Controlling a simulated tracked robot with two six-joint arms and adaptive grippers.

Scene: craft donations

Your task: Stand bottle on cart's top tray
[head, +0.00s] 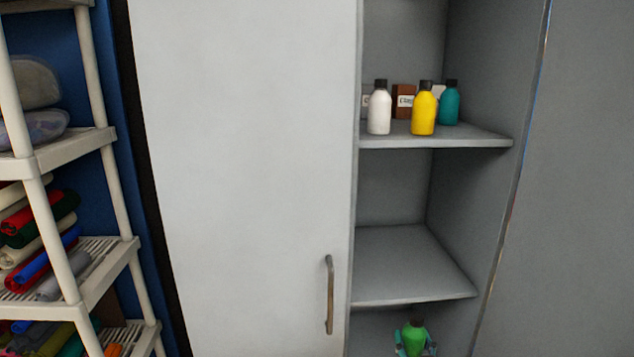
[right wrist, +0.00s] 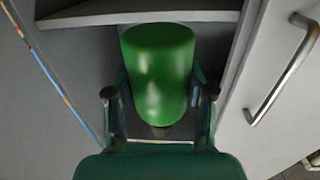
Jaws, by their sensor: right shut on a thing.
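A green bottle (head: 414,337) with a dark cap shows at the bottom edge of the head view, in front of the cabinet's lower opening. It fills the middle of the right wrist view (right wrist: 158,70), with its cap toward my gripper's base. My right gripper (head: 415,350) is shut on this bottle, with one teal finger on each side; its fingers also show in the right wrist view (right wrist: 160,82). The bottle looks about upright in the head view. Whether its base touches anything is hidden. I cannot see the cart or its top tray. My left gripper is not in view.
White (head: 379,112), yellow (head: 424,112) and teal (head: 449,104) bottles stand on the cabinet's upper shelf (head: 440,141), with boxes behind. The shelf below (head: 410,265) is empty. A closed door with a handle (head: 329,295) is left; a rack (head: 85,150) holds fabric rolls.

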